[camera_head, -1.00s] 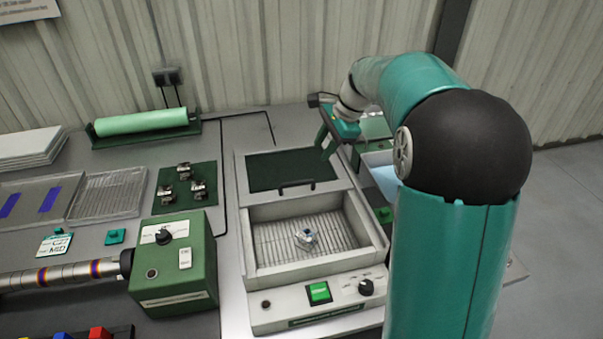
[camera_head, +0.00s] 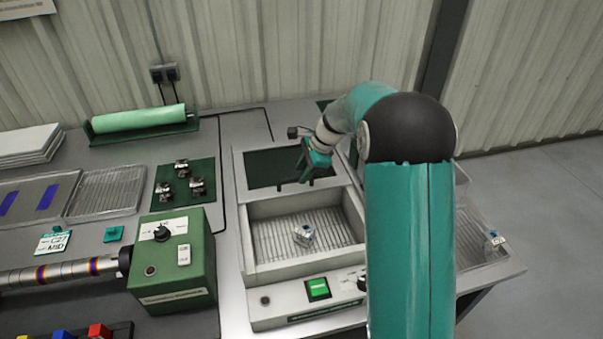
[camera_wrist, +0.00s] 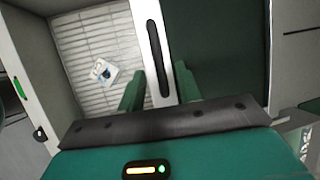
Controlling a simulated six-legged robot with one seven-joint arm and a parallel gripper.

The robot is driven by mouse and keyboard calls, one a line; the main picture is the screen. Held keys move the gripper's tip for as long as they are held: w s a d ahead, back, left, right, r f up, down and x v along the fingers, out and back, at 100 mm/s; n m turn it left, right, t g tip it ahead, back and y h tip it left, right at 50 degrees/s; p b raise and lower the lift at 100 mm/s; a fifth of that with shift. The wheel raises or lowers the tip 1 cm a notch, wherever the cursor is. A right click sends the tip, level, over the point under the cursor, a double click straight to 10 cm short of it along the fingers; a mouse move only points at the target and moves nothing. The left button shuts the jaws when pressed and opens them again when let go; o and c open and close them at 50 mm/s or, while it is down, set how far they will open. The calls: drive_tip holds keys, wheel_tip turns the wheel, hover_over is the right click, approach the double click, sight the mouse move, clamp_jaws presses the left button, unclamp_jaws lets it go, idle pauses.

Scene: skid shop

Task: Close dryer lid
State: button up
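The dryer (camera_head: 258,262) is a pale box with an open chamber, a ribbed floor and a small silver-and-blue part (camera_head: 305,235) lying inside. Its lid (camera_head: 243,170), with a dark green panel, sits back behind the chamber, leaving the chamber uncovered. A dark bar handle runs along the lid's front edge; it shows in the wrist view (camera_wrist: 158,50). In the wrist view my two green fingers (camera_wrist: 160,88) are apart, one on each side of the handle's line. Contact with the handle cannot be told.
The dryer's front panel has a lit green switch (camera_head: 317,288) and a black knob. A green control box (camera_head: 172,275) stands left of the dryer. A clear tray (camera_head: 468,240) is at the right.

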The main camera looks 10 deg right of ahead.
drive_tip(key=shift+x, duration=0.75)
clamp_jaws()
drive_tip(key=shift+s, duration=0.15)
